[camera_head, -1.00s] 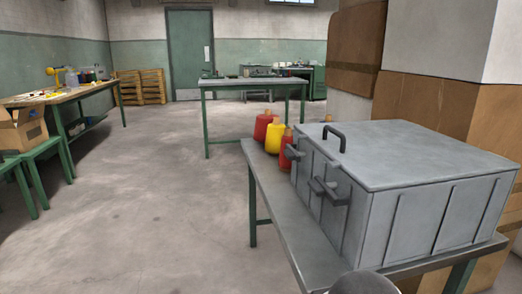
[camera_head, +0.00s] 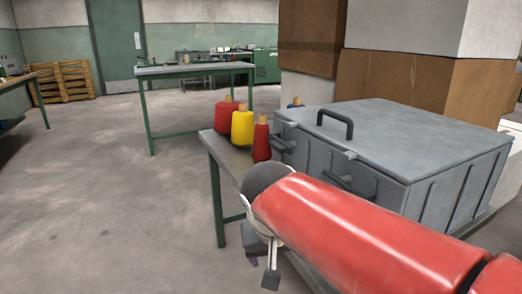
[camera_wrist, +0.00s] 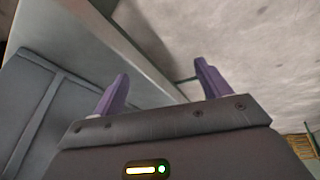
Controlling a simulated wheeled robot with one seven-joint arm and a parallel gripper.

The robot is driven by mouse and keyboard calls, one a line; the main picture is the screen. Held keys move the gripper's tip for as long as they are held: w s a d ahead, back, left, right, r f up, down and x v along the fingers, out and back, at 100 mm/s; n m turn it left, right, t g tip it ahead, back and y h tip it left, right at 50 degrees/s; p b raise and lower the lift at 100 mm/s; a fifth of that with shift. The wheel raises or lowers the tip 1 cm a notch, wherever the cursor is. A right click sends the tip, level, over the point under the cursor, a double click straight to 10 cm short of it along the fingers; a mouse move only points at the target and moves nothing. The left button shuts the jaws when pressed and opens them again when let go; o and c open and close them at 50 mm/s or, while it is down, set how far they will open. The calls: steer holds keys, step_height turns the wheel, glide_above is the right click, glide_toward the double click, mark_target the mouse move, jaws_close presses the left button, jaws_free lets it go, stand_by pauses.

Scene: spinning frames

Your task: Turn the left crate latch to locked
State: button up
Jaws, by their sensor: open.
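The grey metal crate (camera_head: 440,140) stands on a table, its lid shut, with a dark handle (camera_head: 335,122) on the lid. The left crate latch (camera_head: 283,145) is a dark grey lever on the crate's front face, near its far left end. A second latch (camera_head: 348,184) sits further right, partly hidden by my red arm. My gripper (camera_wrist: 163,88) is open and empty, its two purple fingers apart. In the head view my gripper hangs low in front of the table, below the latches and apart from them. The crate's ribbed grey side (camera_wrist: 45,110) fills the wrist view's left.
Red and yellow thread cones (camera_head: 242,126) stand on the table (camera_head: 232,160) just left of the crate. Cardboard boxes (camera_head: 395,75) are stacked behind it. The floor (camera_head: 110,190) to the left is clear. A green-legged table (camera_head: 195,70) stands further back.

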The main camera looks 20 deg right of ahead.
mark_target(274, 146)
steer(key=w+d+m+h+b, duration=0.1)
steer(key=w, duration=0.1)
steer(key=w+d+r+m+g+h+b, duration=0.1)
steer(key=w+d, duration=0.1)
steer(key=w, duration=0.1)
steer(key=w+d+m+h, duration=0.1)
steer(key=w+h, duration=0.1)
steer(key=w, duration=0.1)
steer(key=shift+w+d+r+m+g+b, duration=0.1)
steer(key=shift+d+r+m+g+b, duration=0.1)
steer(key=shift+d+m+g+b, duration=0.15)
steer(key=w+r+m+h, duration=0.1)
steer(key=w, duration=0.1)
steer(key=w+r+m+h+b, duration=0.1)
steer(key=w+h, duration=0.1)
steer(key=w+r+m+h+b, duration=0.1)
steer(key=w+m, duration=0.1)
steer(key=shift+w+d+r+g+h, duration=0.15)
steer(key=shift+w+d+g+h, duration=0.15)
steer(key=shift+d+g+h, duration=0.1)
steer(key=w+a+r+m+h+b, duration=0.2)
steer(key=w+a+r+m+h, duration=0.4)
steer(key=r+m, duration=0.15)
steer(key=shift+n+g, duration=0.25)
steer(key=shift+n, duration=0.25)
steer(key=d, duration=0.8)
steer(key=c, duration=1.4)
